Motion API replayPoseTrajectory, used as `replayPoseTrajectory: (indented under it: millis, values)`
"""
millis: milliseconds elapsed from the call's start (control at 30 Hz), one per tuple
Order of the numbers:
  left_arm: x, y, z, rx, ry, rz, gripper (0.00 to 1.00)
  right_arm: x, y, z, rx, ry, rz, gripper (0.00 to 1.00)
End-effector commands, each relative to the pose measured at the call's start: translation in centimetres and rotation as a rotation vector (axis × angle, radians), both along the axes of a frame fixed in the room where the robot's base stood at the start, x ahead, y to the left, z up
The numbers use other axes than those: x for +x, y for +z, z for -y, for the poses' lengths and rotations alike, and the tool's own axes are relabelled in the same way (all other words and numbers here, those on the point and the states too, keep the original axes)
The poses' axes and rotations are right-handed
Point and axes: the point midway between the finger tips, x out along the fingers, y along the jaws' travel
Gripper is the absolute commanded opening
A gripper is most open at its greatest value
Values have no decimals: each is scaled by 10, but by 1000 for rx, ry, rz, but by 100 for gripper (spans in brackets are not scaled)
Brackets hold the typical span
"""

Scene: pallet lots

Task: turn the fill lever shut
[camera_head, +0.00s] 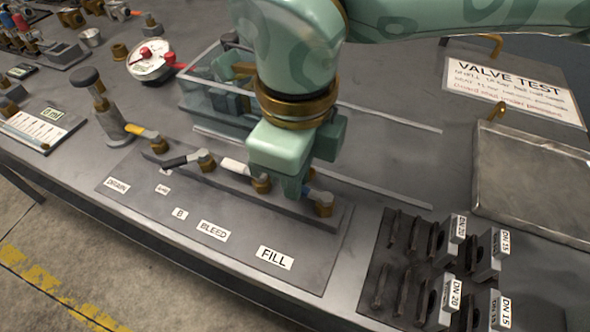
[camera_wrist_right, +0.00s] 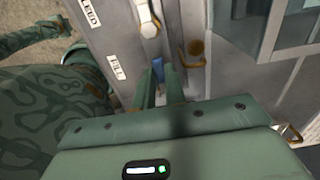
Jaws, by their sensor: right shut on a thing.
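The fill lever has a blue handle (camera_head: 316,193) on a brass valve at the right end of the manifold bar, behind the FILL label (camera_head: 275,258). The blue handle also shows between the fingers in the right wrist view (camera_wrist_right: 158,69). My right gripper (camera_head: 292,194) comes down from above and is shut on this handle; its fingers also show in the right wrist view (camera_wrist_right: 160,82). The gripper hides much of the handle, so its exact angle is hard to tell. My left gripper is in neither view.
A white lever (camera_head: 233,165), a black lever (camera_head: 181,160) and a yellow-orange lever (camera_head: 139,131) sit along the same bar, to the left. A clear-walled bin (camera_head: 212,110) stands behind. A slotted rack (camera_head: 375,262) and a metal tray (camera_head: 530,185) are at right.

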Motion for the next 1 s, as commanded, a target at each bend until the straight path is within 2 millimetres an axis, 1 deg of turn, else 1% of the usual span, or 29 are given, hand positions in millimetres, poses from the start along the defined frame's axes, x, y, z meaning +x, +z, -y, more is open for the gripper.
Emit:
replayPoseTrajectory:
  millis: [500,533,567,600,933,1000]
  values:
    - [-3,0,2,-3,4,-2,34,2,1,0,3,-20,3,0]
    - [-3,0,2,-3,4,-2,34,2,1,0,3,-20,3,21]
    - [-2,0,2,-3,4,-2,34,2,1,0,3,-19,3,29]
    - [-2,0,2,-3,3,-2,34,2,1,0,2,-19,3,34]
    - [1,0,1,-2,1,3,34,2,0,0,1,-18,3,34]
    - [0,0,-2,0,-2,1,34,2,0,0,1,-16,1,34]
